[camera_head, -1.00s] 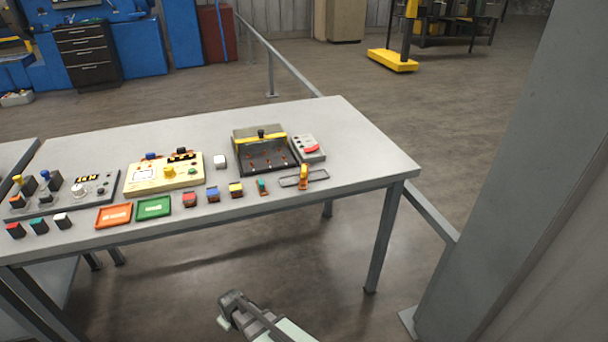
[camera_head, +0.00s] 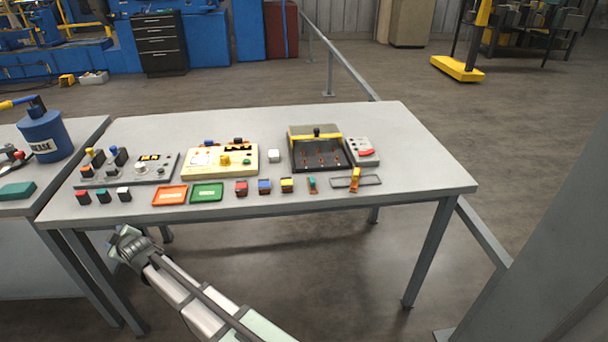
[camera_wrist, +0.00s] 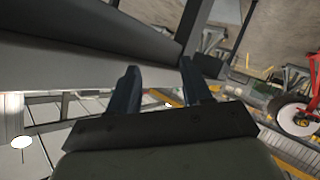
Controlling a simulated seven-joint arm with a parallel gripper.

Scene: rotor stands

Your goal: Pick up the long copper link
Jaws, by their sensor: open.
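I cannot make out the long copper link for certain. Small copper-coloured pieces (camera_head: 321,162) show in the black box with a yellow bar (camera_head: 318,132), at the back right of the table. A small orange-yellow piece (camera_head: 355,178) stands in a thin grey frame (camera_head: 371,181) near the front edge, and a small teal and orange piece (camera_head: 312,184) stands left of it. My gripper (camera_head: 122,240) is in front of the table's left part, apart from all these. In the wrist view its two dark fingers (camera_wrist: 158,67) are spread with nothing held between them.
The grey table (camera_head: 405,150) also holds a yellow control box (camera_head: 232,170), an orange tray (camera_head: 170,196), a green tray (camera_head: 207,192), a grey meter (camera_head: 362,150) and several small coloured blocks. A second table with a blue grease can (camera_head: 44,135) adjoins at left. The table's right end is clear.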

